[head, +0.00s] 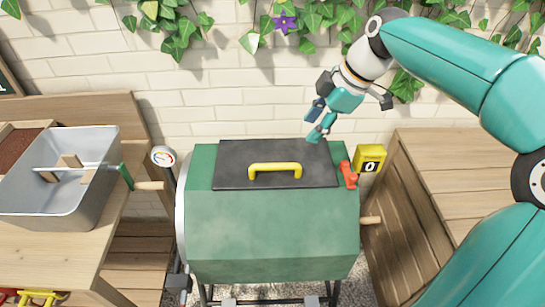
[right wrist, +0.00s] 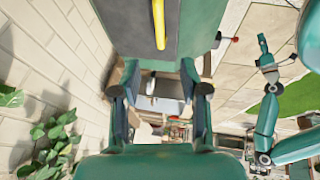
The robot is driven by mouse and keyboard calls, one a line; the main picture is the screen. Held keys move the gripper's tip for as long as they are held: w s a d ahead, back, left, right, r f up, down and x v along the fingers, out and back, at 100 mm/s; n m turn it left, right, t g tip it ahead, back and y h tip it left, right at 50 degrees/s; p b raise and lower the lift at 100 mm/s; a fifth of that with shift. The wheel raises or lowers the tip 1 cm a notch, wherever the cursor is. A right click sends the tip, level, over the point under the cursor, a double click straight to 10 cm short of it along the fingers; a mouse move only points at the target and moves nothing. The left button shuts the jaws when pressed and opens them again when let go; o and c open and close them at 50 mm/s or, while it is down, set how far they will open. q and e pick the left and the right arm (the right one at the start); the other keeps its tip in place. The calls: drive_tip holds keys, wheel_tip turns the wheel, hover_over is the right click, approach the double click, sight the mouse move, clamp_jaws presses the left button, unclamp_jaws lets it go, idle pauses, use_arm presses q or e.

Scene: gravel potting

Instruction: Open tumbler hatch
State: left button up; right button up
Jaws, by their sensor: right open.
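The green tumbler (head: 270,235) stands in the middle of the head view. Its dark hatch (head: 232,165) lies flat and shut on top, with a yellow handle (head: 275,169) across it. A red latch (head: 348,175) sits at the hatch's right edge. My right gripper (head: 314,122) is open and empty, above the hatch's back right edge and apart from the handle. In the right wrist view its fingers (right wrist: 161,103) are spread, with the yellow handle (right wrist: 159,25) beyond them at the top. My left arm (right wrist: 266,125) shows at the right there; its jaws are too small to judge.
A yellow counter (head: 370,158) reading 0 stands right of the latch. A grey metal tub (head: 85,195) with a green-handled tool is on the left wooden bench. A dial gauge (head: 163,156) stands left of the drum. A brick wall is behind; a wooden bench (head: 455,160) is at right.

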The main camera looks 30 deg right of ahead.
sight(276, 165)
drive_tip(key=x, duration=1.1)
drive_tip(key=p+x, duration=0.1)
drive_tip(key=x, duration=0.4)
drive_tip(key=shift+w+a+f, duration=0.15)
drive_tip(key=shift+w+a, duration=0.2)
drive_tip(key=shift+a, duration=0.15)
clamp_jaws()
